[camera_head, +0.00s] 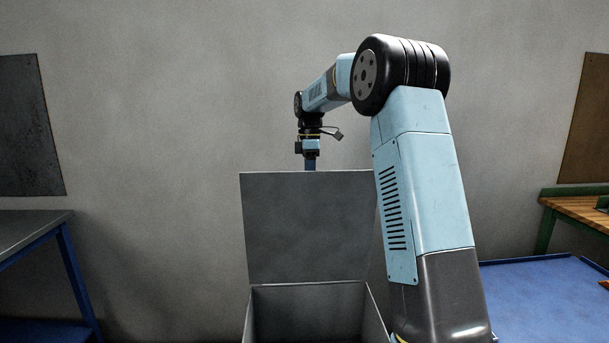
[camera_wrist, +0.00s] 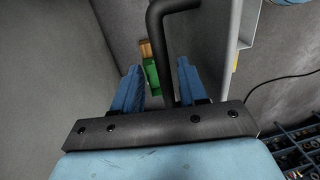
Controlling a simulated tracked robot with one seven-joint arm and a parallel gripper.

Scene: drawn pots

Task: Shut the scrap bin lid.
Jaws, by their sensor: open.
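The scrap bin (camera_head: 313,312) is a grey, open-topped metal box at the bottom middle of the head view. Its flat grey lid (camera_head: 308,228) stands raised, nearly upright, at the back edge of the opening. My gripper (camera_head: 310,165) points down just above and behind the lid's top edge, and its fingertips are hidden by the lid. In the wrist view my gripper (camera_wrist: 158,82) shows two blue fingers apart with nothing held between them. A black bent rod (camera_wrist: 158,30) crosses there; I cannot tell what it belongs to.
A grey-topped table (camera_head: 35,228) with blue legs stands at the left. A blue surface (camera_head: 545,285) and a wooden-topped green bench (camera_head: 575,207) are at the right. A grey wall (camera_head: 170,120) closes the back. The wrist view shows a dark blue rack (camera_wrist: 298,145) at lower right.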

